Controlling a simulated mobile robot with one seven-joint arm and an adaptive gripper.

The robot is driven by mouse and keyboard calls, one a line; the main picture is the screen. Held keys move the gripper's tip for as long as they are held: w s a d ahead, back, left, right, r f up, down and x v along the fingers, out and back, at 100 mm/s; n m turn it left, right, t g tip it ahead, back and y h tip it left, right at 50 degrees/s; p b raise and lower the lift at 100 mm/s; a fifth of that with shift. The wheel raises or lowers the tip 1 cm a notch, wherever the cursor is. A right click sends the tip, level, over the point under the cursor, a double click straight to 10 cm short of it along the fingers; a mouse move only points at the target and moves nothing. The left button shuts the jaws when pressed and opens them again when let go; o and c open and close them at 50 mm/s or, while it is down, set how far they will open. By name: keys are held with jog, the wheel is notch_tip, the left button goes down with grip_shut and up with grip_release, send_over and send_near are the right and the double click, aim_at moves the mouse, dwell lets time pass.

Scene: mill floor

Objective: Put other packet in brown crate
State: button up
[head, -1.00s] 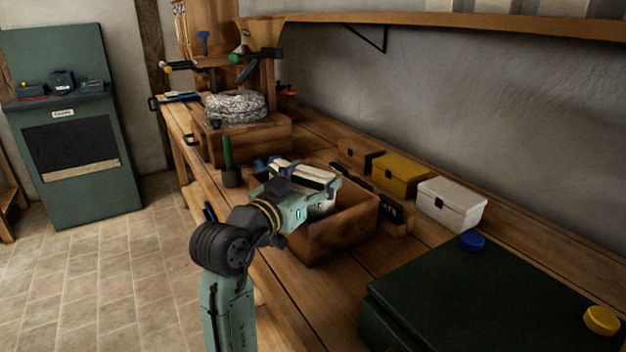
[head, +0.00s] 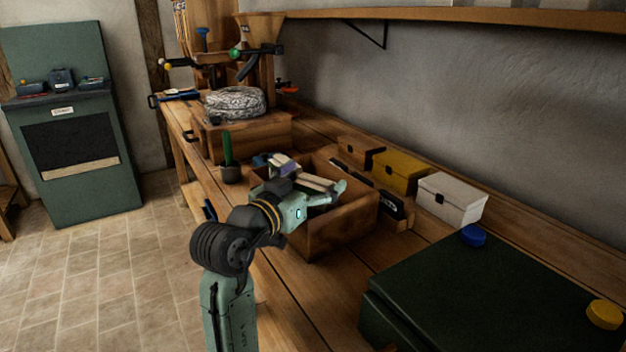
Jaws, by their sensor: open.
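The brown crate (head: 345,233) is an open wooden box on the bench. My gripper (head: 325,198) is over and partly inside its opening, jaws open. A pale beige packet (head: 316,182) shows in the crate beside and partly behind my gripper. A white and purple packet-like thing (head: 285,168) shows at the crate's far left, just behind my gripper; I cannot tell whether it is inside the crate. My gripper and wrist hide much of the crate's inside, and the fingertips are hard to make out.
Small brown (head: 361,153), yellow (head: 401,172) and white (head: 451,199) boxes line the wall side. A dark green case (head: 480,290) fills the bench's near right. Bare bench lies before the crate.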

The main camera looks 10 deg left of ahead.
jog(key=shift+r+p, duration=0.35)
jog(key=shift+r, duration=0.05)
jog(key=b+v, duration=0.2)
jog(key=v, duration=1)
jog(key=shift+r, duration=0.25)
